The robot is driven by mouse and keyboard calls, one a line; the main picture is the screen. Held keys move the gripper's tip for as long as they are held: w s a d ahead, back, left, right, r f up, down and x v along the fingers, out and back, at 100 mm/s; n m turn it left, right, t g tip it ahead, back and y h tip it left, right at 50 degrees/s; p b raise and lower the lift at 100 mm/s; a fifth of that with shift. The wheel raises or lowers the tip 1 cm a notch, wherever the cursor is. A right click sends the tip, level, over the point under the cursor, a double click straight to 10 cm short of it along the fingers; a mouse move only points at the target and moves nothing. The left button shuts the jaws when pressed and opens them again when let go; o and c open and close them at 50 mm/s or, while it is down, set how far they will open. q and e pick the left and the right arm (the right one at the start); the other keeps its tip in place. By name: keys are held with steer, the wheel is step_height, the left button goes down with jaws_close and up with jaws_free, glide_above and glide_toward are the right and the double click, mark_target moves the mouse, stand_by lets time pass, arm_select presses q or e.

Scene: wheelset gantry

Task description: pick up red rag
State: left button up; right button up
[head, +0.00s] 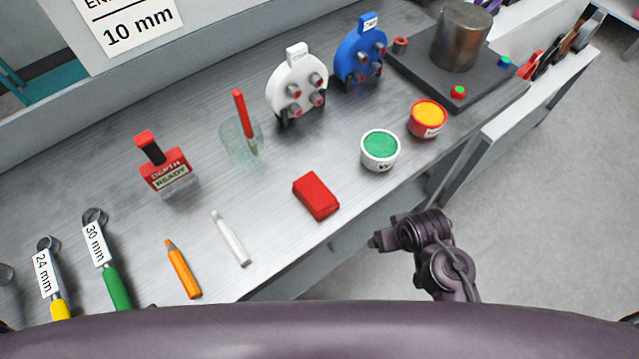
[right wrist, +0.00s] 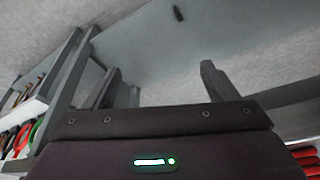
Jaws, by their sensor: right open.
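The red rag (head: 316,195) is a small folded block lying flat on the grey workbench (head: 290,225), close to its front edge in the head view. Nothing touches it. In the right wrist view my right gripper (right wrist: 160,88) has its two fingers spread apart with nothing between them. Part of my right arm shows in the head view off the bench's front edge, right of the rag and apart from it. My left gripper is in neither view.
A white tub with green contents (head: 380,150) and a red tub with yellow contents (head: 428,118) stand right of the rag. A white marker (head: 230,238) and an orange one (head: 182,268) lie left. A glass cup (head: 240,145) stands behind. Bench around the rag is clear.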

step_height(320, 180, up, 13)
steer(key=w+a+t+p, duration=0.1)
steer(key=a+p, duration=0.1)
steer(key=n+t+y, duration=0.1)
steer(key=n+y, duration=0.2)
steer(key=n, duration=0.1)
glide_toward(316, 192)
steer(key=shift+w+d+f, duration=0.35)
steer(key=shift+w+f, duration=0.5)
steer(key=shift+f, duration=0.05)
steer(key=shift+a+f+n, duration=0.15)
steer(key=shift+a+n, duration=0.15)
steer(key=b+x, duration=0.1)
steer(key=x, duration=0.1)
steer(key=b+x, duration=0.1)
steer(key=x, duration=0.2)
steer(key=b+x, duration=0.2)
steer(key=shift+s+a+f, duration=0.15)
steer(key=shift+s+a, duration=0.1)
steer(key=shift+a, duration=0.15)
steer(key=shift+w+a+f, duration=0.15)
steer(key=shift+f, duration=0.05)
